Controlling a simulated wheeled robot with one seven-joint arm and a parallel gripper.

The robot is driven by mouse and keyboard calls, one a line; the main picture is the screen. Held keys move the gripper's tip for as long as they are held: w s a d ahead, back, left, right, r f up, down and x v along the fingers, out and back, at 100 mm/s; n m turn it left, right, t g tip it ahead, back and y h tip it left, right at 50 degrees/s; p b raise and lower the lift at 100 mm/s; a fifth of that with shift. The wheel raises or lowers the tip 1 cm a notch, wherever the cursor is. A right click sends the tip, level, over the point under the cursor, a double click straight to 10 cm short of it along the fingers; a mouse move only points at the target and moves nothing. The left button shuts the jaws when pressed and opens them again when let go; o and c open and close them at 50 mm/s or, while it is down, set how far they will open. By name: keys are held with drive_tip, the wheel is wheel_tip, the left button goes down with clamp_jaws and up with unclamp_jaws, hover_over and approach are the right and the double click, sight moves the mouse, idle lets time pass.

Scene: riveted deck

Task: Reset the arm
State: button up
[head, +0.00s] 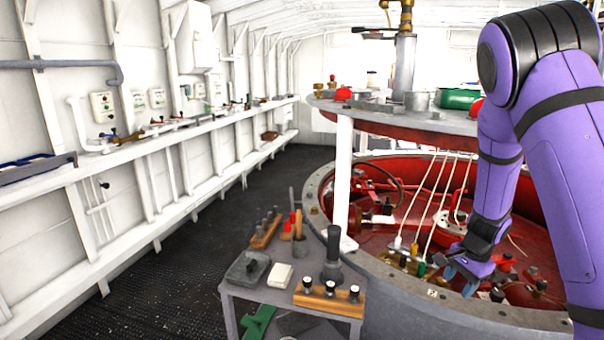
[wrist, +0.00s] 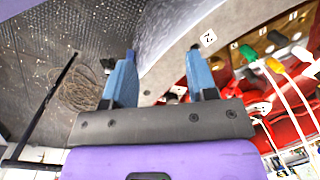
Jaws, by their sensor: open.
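My purple arm reaches down from the upper right in the head view. My gripper (head: 460,274) hangs over the rim of the red round well, at the right of the picture. In the wrist view my gripper (wrist: 163,68) shows two blue fingers spread apart with nothing between them. The grey rim (wrist: 180,50) of the well passes behind the fingers.
A small grey table (head: 240,290) with tools, a wooden block with black knobs (head: 328,300) and a white block (head: 280,276) stands left of the well. White cords hang inside the red well (head: 400,185). A long shelf (head: 150,146) lines the left wall.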

drive_tip(key=s+a+r+n+t+y, duration=0.1)
drive_tip(key=s+a+r+n, duration=0.15)
drive_tip(key=r, duration=0.45)
drive_tip(key=s+a+r+n, duration=0.2)
drive_tip(key=s+a+r, duration=0.15)
drive_tip(key=r, duration=0.35)
drive_tip(key=s+a+r+n+t+y, duration=0.1)
drive_tip(key=s+a+r+n, duration=0.1)
drive_tip(key=s+r, duration=0.35)
drive_tip(key=s+r+n+t+h, duration=0.1)
drive_tip(key=s+r+n, duration=0.2)
drive_tip(key=s+r, duration=0.3)
drive_tip(key=s+a+r+n+t+h, duration=0.1)
drive_tip(key=s+r+n+h, duration=0.1)
drive_tip(key=s+r, duration=0.4)
drive_tip(key=s+n, duration=0.1)
drive_tip(key=s, duration=0.4)
drive_tip(key=shift+s+a+n+h, duration=0.2)
drive_tip(key=shift+s+n+h, duration=0.1)
drive_tip(key=shift+s+n, duration=0.05)
